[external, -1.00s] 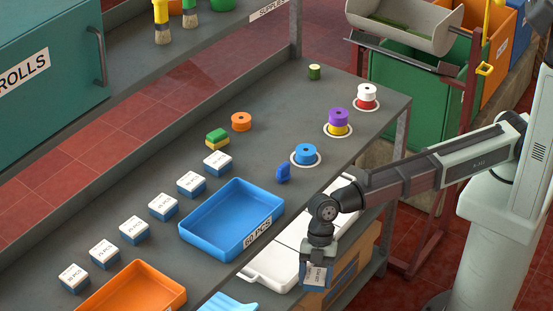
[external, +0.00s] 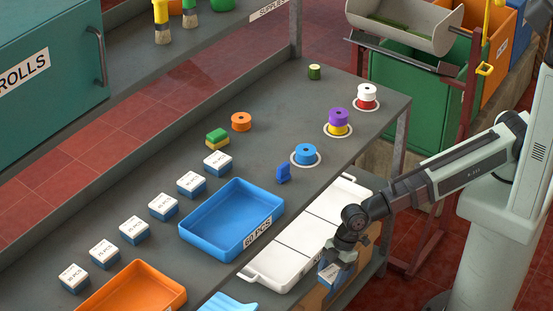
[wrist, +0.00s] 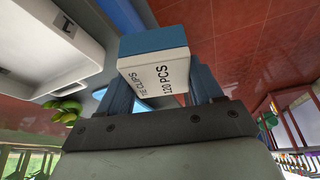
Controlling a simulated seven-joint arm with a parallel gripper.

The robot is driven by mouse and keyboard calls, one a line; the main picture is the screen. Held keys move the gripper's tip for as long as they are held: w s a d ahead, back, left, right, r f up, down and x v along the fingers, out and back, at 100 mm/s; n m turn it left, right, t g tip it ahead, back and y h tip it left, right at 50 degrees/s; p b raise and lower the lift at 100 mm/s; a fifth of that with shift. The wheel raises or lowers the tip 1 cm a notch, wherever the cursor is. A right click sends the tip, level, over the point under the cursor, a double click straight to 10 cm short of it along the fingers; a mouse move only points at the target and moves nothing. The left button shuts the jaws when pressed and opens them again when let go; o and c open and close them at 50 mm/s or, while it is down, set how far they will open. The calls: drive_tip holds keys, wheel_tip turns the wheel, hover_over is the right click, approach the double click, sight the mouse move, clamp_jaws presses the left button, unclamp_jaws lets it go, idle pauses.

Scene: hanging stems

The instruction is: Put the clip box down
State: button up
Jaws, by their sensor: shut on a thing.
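The clip box (wrist: 155,70) is blue and white, with print reading "TIE CLIPS" and "120 PCS". It sits between the two blue fingers of my gripper (wrist: 158,90) in the wrist view. In the external view my gripper (external: 332,268) is low at the right, beside the white tray (external: 262,276). It is shut on the clip box, which is partly hidden there and appears tilted. The box is held off the bench, beyond its front edge.
A row of several similar boxes (external: 134,231) stands on the grey bench. A blue "60 PCS" tray (external: 185,232) and an orange tray (external: 183,297) are at the front. Coloured spools (external: 305,154) stand farther back. A cardboard box (external: 310,301) is below my gripper.

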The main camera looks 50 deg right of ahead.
drive_tip(key=shift+n, duration=0.5)
drive_tip(key=w+d+f, duration=0.1)
drive_tip(key=w+d, duration=0.3)
drive_tip(key=w, duration=0.1)
drive_tip(key=w+d+f, duration=0.2)
drive_tip(key=w+d, duration=0.3)
drive_tip(key=w+d+f, duration=0.1)
drive_tip(key=w+d, duration=0.3)
drive_tip(key=w, duration=0.1)
drive_tip(key=shift+w+d+f, duration=0.2)
drive_tip(key=shift+w+d, duration=0.15)
drive_tip(key=shift+w, duration=0.05)
drive_tip(key=n+g, duration=0.1)
drive_tip(key=n, duration=0.1)
hover_over(312, 219)
drive_tip(key=f, duration=0.1)
drive_tip(key=d+f, duration=0.1)
drive_tip(key=f, duration=0.1)
drive_tip(key=shift+s, duration=0.15)
drive_tip(key=shift+d+f, duration=0.2)
drive_tip(key=shift+f, duration=1.35)
drive_tip(key=shift+f, duration=0.1)
drive_tip(key=o, duration=1.1)
drive_tip(key=shift+c, duration=0.2)
